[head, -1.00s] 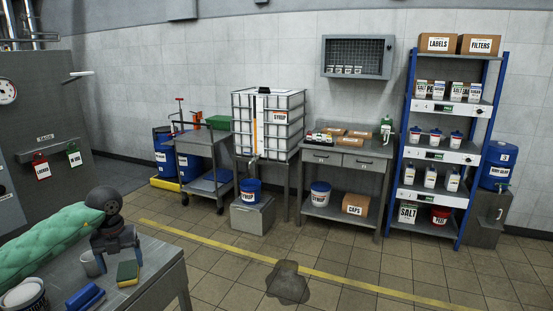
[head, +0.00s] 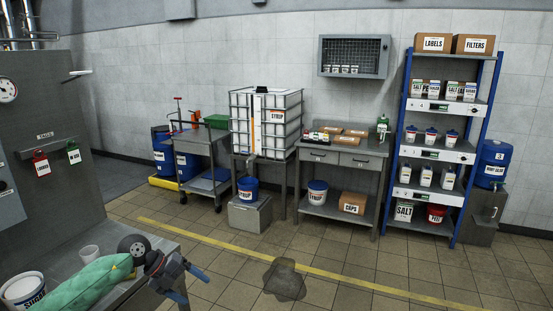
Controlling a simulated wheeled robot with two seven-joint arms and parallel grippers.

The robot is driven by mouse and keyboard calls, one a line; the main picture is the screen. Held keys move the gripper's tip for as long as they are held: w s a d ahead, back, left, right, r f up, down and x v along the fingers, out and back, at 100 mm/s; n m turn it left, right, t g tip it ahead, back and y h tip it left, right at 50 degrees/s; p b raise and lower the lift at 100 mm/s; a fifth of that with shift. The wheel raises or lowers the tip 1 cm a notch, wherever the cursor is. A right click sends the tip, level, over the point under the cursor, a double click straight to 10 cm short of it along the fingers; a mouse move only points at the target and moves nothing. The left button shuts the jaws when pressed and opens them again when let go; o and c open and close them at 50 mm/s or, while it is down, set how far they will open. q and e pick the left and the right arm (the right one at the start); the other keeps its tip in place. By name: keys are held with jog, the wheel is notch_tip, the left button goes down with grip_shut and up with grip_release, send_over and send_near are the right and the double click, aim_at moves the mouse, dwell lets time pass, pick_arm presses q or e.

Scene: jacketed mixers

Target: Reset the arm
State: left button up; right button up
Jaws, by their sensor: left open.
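My left arm in its green sleeve reaches in from the lower left over the grey table (head: 190,248). My left gripper (head: 194,286) is at the table's right end, pointing right and down. Its two bluish fingers are spread apart, with nothing seen between them. My right gripper is not in view.
Past a yellow floor line, a cart (head: 205,150), syrup tank (head: 266,125), bench (head: 345,160) and blue shelf rack (head: 440,150) line the wall. A dark puddle (head: 285,279) lies on the floor.

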pick_arm(q)
jog(key=d+f+n+t+h, duration=0.5)
jog(key=d+n+t+h, duration=0.3)
jog(key=d, duration=0.3)
jog(key=s+a+f+n+t+y, duration=0.35)
jog(key=f+n+y, duration=0.5)
jog(key=f, duration=0.35)
jog(key=s+a+f+n+t+y, duration=0.2)
jog(key=s+a+f+n+y, duration=0.2)
jog(key=f+n+y, duration=0.5)
jog(key=s+f+n+g, duration=0.4)
jog(key=s+f+g, duration=0.2)
jog(key=s+f, duration=0.95)
jog(key=s+d+f+n+g, duration=0.1)
jog(key=s+d+f+g, duration=0.1)
jog(key=s+f, duration=0.3)
jog(key=s+d+f+g+h, duration=0.1)
jog(key=s+f+g, duration=0.4)
jog(key=s, duration=0.9)
jog(key=shift+s+d+n, duration=0.15)
jog(key=shift+d+n, duration=0.2)
jog(key=shift+d, duration=0.3)
